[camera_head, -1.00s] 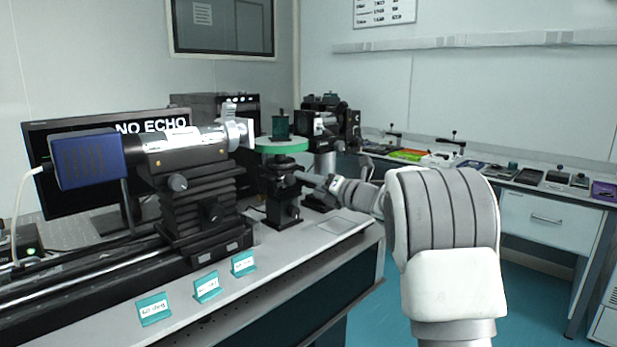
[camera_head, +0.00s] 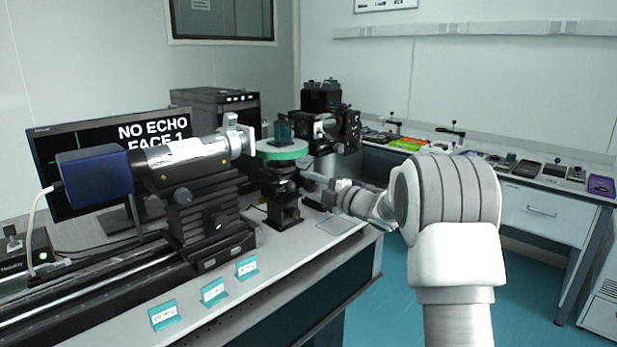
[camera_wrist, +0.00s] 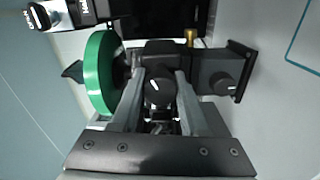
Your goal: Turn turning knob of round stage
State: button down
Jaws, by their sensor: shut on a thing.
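The round stage (camera_head: 283,155) has a pale top with a green rim and stands on a black post mount on the left bench. A dark green block (camera_head: 284,132) sits on its top. In the wrist view, the green disc (camera_wrist: 100,72) shows edge-on at left. A black turning knob with a white mark (camera_wrist: 158,92) lies between the two fingers of my gripper (camera_wrist: 157,98). My gripper is shut on this knob. In the head view, my gripper (camera_head: 306,178) reaches the mount from the right, just below the disc; the knob is hard to make out there.
A second black knob (camera_wrist: 228,85) sits to the right in the wrist view. A blue-ended tube on a black stand (camera_head: 190,160) is left of the stage, before a monitor (camera_head: 70,140). Teal label cards (camera_head: 214,291) line the bench's front. Black optics (camera_head: 325,128) stand behind the stage.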

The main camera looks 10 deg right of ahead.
jog(key=m+p, duration=0.2)
jog(key=m, duration=0.1)
jog(key=m+p, duration=0.3)
jog(key=shift+r+m, duration=0.2)
jog(key=shift+m, duration=0.1)
jog(key=m+p, duration=0.4)
jog(key=m, duration=0.2)
jog(key=shift+p, duration=0.4)
jog(key=m+p, duration=0.4)
jog(key=m, duration=0.2)
jog(key=shift+m, duration=0.4)
jog(key=m+p, duration=0.3)
jog(key=m, duration=0.1)
jog(key=shift+f+m, duration=0.15)
jog(key=shift+m, duration=0.25)
jog(key=shift+c, duration=2.1)
grip_release()
